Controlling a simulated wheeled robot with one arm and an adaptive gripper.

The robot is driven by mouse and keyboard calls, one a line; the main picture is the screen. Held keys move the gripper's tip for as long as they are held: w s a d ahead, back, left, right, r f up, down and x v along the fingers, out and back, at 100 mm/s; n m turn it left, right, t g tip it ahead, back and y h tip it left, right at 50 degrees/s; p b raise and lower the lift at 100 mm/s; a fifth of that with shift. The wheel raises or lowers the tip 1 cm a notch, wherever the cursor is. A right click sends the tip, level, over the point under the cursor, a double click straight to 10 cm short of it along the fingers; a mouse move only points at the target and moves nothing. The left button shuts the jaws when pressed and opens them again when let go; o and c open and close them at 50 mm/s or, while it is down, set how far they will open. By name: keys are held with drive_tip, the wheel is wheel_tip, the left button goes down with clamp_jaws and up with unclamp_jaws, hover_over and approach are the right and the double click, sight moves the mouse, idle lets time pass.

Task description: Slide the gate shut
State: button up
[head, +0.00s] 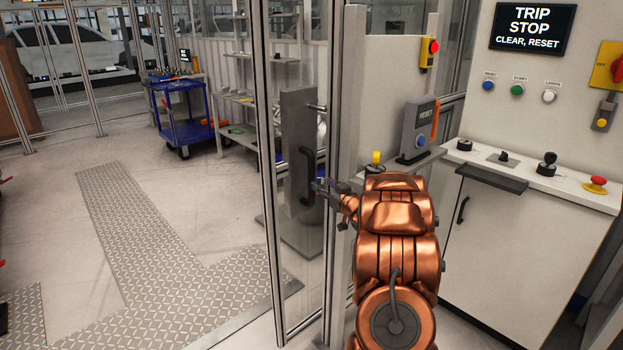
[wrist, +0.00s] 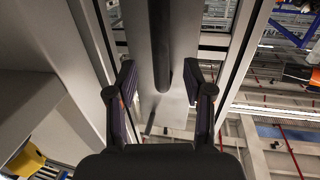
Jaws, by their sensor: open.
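The gate (head: 268,170) is a tall clear panel in an aluminium frame, standing at the middle of the head view. The way to its left stands open. A grey plate (head: 297,115) at the gate carries a vertical black handle (head: 307,172). My gripper (head: 323,188) is at the handle's right side in the head view. In the wrist view, my gripper (wrist: 162,90) is open, and the dark handle bar (wrist: 160,45) runs down between its two fingers. There is a visible gap on each side of the bar. The fingers are not closed on it.
A white control cabinet (head: 540,130) with a "TRIP STOP" screen stands at the right. A grey RESET box (head: 416,130) is on a ledge just beyond my arm. A blue cart (head: 185,115) stands inside at the back left. The floor left of the gate is clear.

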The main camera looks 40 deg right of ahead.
sight(313, 178)
drive_tip(key=shift+p+x, duration=0.8)
drive_tip(key=shift+x, duration=3.1)
clamp_jaws()
